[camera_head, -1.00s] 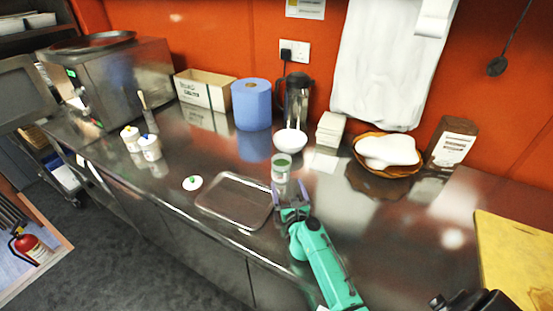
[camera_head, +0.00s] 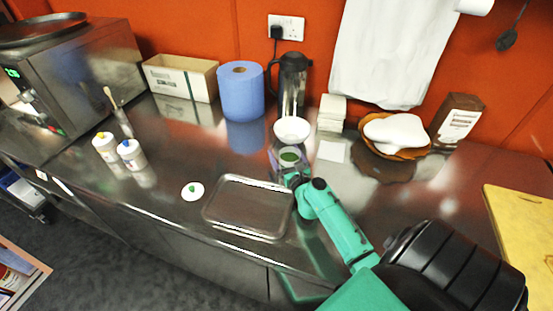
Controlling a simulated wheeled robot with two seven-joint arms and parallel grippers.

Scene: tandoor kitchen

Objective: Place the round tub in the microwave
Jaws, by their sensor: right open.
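The round tub (camera_head: 289,157), small and pale with green in its open top, stands on the steel counter just in front of a white bowl. My right gripper (camera_head: 290,174) is open at the near side of the tub. Its fingers are small and partly hidden by my green wrist, so I cannot tell whether they touch the tub. The microwave (camera_head: 85,85), a steel box with a green display, stands at the far left of the counter. Its front is only partly in view at the left edge. My left gripper is not in view.
A steel tray (camera_head: 248,207) lies left of my right arm, with a white green-knobbed lid (camera_head: 192,191) beside it. Two white jars (camera_head: 131,156) stand nearer the microwave. A white bowl (camera_head: 292,130), black jug (camera_head: 293,80) and blue roll (camera_head: 241,95) stand behind.

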